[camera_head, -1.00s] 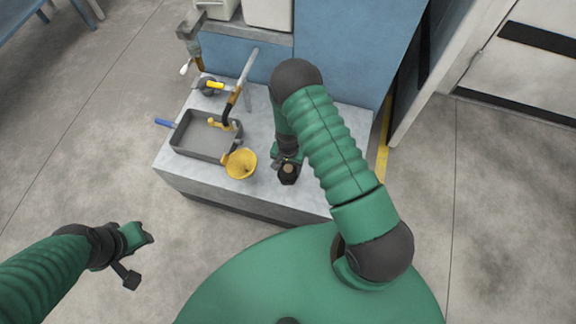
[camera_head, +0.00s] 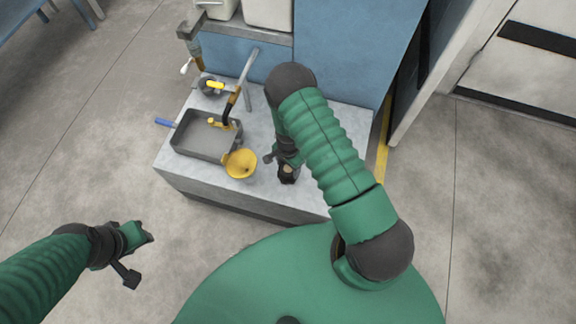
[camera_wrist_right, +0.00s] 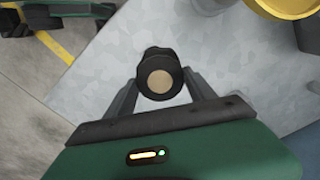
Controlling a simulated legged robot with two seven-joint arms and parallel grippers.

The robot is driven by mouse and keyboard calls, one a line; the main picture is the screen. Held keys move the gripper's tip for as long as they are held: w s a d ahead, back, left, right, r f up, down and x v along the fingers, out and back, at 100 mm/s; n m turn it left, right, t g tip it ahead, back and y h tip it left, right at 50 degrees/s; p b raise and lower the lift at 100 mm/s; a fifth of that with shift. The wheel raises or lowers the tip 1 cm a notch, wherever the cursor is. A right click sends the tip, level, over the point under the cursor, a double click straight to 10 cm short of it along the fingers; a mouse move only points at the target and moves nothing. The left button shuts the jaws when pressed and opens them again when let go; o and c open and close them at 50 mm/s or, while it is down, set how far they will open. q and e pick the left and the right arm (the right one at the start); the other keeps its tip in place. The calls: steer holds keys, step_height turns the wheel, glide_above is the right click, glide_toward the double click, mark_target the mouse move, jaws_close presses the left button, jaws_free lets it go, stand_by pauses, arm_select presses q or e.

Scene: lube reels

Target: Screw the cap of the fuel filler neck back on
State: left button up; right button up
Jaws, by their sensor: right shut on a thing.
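A black round cap (camera_head: 288,171) with a tan disc on its top sits at the front right of the grey bench. It also shows in the right wrist view (camera_wrist_right: 158,82), between the two fingers. My right gripper (camera_head: 284,164) is shut on this cap from above. The fuel filler neck is not clearly visible; I cannot tell how the cap sits on it. My left gripper (camera_head: 140,257) is open and empty, over the floor at the lower left, away from the bench.
On the bench (camera_head: 190,180), a yellow funnel (camera_head: 240,163) stands just left of my right gripper. A blue cabinet (camera_head: 330,45) rises behind.

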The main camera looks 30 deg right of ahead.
steer(key=shift+r+m+p, duration=0.15)
steer(key=shift+m+p, duration=0.15)
steer(key=shift+m, duration=2.2)
steer(key=shift+m+p, duration=0.35)
steer(key=shift+m, duration=2.25)
